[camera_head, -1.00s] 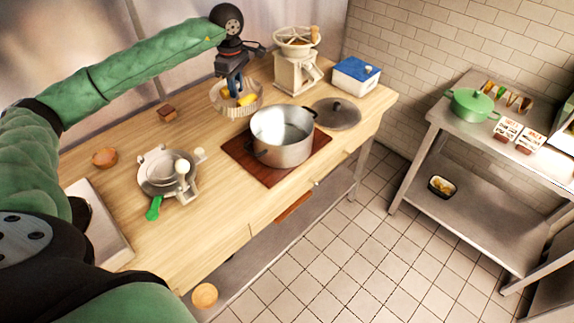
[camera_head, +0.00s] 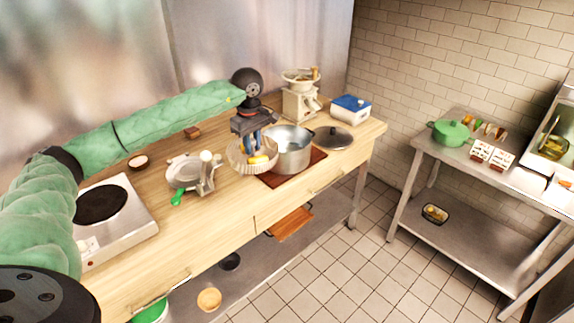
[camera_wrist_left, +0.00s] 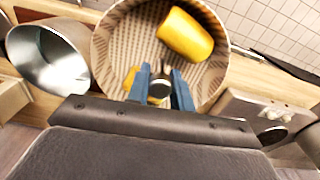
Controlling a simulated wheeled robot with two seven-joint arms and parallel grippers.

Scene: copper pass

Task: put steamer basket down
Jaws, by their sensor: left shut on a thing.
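The steamer basket (camera_head: 235,160) is a round, pale woven basket just left of the steel pot (camera_head: 292,158) in the head view. It holds yellow pieces (camera_wrist_left: 185,35) that look like corn, seen in the left wrist view. My left gripper (camera_head: 253,143) reaches down into the basket from above. In the left wrist view its blue fingers (camera_wrist_left: 160,92) are closed around a small dark knob or post at the basket's middle. Whether the basket's underside touches the counter is hidden. My right gripper is not in view.
The pot stands on a dark red board (camera_head: 275,180), with a lid (camera_head: 333,138) to its right. A round press with a green handle (camera_head: 188,172) is on the left, beyond it a hot plate (camera_head: 115,215). Bare wood counter (camera_head: 225,200) lies in front of the basket.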

